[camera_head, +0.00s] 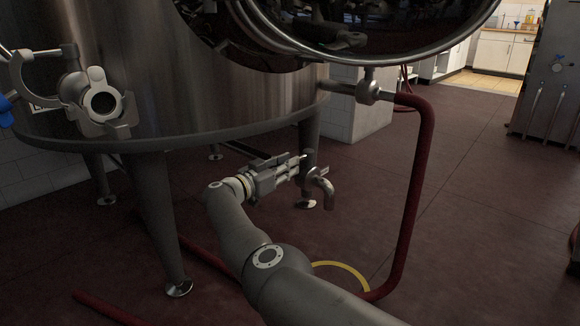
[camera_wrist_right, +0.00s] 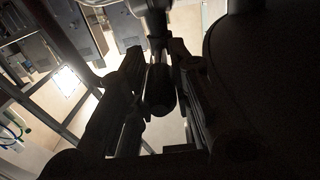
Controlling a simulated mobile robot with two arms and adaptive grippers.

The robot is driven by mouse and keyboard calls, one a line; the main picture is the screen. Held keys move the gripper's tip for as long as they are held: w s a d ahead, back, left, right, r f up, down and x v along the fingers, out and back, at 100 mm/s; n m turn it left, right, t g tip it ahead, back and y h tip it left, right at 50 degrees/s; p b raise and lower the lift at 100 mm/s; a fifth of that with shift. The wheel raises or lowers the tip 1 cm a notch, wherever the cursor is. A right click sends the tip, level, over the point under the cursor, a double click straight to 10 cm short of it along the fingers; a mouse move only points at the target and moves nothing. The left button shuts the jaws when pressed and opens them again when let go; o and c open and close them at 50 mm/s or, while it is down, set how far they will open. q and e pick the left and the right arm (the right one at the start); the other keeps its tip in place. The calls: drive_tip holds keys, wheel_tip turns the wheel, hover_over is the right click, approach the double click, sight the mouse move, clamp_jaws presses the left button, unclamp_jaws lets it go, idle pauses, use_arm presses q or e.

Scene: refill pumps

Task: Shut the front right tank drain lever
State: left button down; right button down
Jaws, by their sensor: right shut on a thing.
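The front right tank drain is a metal tap with a curved, downturned spout (camera_head: 326,188) below the tank's rim in the head view. My right gripper (camera_head: 298,167) comes to it from the left, under the tank, with its fingers pointing right at the tap. In the right wrist view, a dark rounded bar that looks like the drain lever (camera_wrist_right: 158,95) lies between the two fingers, and the gripper is shut on it. In the head view the fingers hide most of the lever, so its angle cannot be told. My left gripper is out of view.
The steel tank (camera_head: 170,85) stands on legs (camera_head: 160,215) close to my right arm. A red hose (camera_head: 416,190) drops from a pipe at the right to the floor. A large outlet valve (camera_head: 102,102) sits at the left. The dark red floor at the right is clear.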

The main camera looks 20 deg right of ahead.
drive_tip(key=shift+w+a+r, duration=0.1)
drive_tip(key=shift+w+r, duration=0.05)
drive_tip(key=shift+r, duration=0.05)
drive_tip(key=c, duration=1.3)
unclamp_jaws()
drive_tip(key=shift+f, duration=0.1)
drive_tip(key=shift+f, duration=0.1)
